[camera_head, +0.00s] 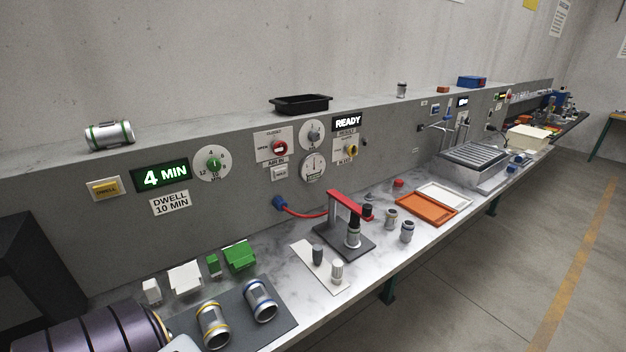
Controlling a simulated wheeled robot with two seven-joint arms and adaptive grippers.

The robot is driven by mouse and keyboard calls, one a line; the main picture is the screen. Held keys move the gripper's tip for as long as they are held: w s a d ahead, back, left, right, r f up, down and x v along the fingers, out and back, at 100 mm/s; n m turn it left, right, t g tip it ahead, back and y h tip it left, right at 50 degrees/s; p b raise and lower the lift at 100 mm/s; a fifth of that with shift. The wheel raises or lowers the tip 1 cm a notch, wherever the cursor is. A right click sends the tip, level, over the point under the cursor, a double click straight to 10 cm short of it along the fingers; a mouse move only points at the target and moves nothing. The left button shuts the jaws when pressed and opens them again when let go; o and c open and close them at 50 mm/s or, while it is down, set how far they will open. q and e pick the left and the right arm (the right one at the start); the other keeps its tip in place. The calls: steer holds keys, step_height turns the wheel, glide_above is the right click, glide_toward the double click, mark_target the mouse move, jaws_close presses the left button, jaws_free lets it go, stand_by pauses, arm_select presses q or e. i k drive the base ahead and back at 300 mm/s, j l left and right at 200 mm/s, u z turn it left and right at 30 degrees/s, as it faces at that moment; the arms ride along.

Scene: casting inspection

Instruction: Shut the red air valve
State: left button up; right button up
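The red air valve (277,147) is a round red knob on a white plate on the grey back panel, left of the middle of the view. Small lettering above it seems to read CLOSED, and an AIR IN label sits just below. The knob's exact turn is too small to tell. A red hose (305,213) runs from a blue fitting (279,203) low on the panel to a fixture with a red arm (346,203).
A dial (311,134), a gauge (313,167) and a READY display (347,122) are beside the valve. A green-lit display (160,177) reads 4 MIN. Metal cylinders, green blocks and an orange tray (426,208) stand on the bench below. The panel directly before the valve is unobstructed.

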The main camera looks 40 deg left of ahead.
mark_target(276, 147)
steer(key=u, duration=1.5)
steer(key=l, duration=0.1)
steer(key=z, duration=0.05)
